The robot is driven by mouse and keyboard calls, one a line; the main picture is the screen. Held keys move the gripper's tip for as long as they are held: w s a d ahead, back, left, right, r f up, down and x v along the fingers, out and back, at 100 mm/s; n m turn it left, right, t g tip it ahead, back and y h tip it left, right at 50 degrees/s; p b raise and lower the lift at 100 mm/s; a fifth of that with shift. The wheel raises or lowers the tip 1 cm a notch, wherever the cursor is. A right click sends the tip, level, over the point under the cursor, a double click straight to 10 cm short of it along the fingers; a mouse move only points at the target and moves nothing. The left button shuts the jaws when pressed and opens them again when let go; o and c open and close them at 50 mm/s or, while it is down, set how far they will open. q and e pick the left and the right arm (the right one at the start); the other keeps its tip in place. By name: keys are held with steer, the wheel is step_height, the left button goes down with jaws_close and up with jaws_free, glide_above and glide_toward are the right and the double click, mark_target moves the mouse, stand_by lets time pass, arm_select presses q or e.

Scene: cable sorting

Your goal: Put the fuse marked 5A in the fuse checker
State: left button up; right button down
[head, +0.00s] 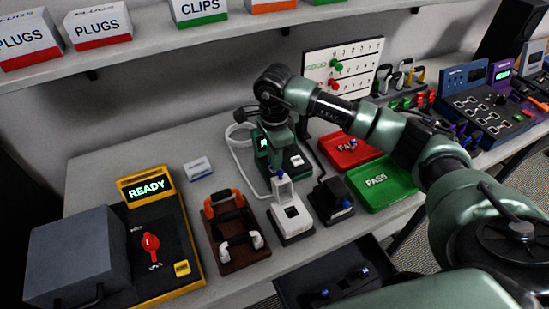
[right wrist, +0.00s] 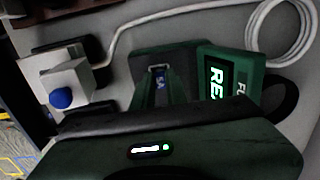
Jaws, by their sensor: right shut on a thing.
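My right gripper (head: 279,155) points down over the fuse checker (head: 296,161), a dark green device with a lit display at the back of the table. In the right wrist view the gripper (right wrist: 157,84) is shut on a small fuse marked 5A (right wrist: 159,80). I cannot tell whether the fuse is seated or just above. My left gripper is not in view.
A white device (head: 291,218) with a blue knob and a black device (head: 331,201) stand just in front of the checker. A red tray (head: 351,151) and a green PASS tray (head: 382,184) lie to the right. A white cable (right wrist: 290,40) coils beside the checker.

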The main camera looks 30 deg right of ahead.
steer(key=c, duration=1.3)
jaws_free()
steer(key=shift+c, duration=0.2)
steer(key=o, duration=0.5)
steer(key=shift+o, duration=0.2)
steer(key=shift+r, duration=0.15)
steer(key=shift+r+p, duration=2.15)
steer(key=shift+r, duration=1.7)
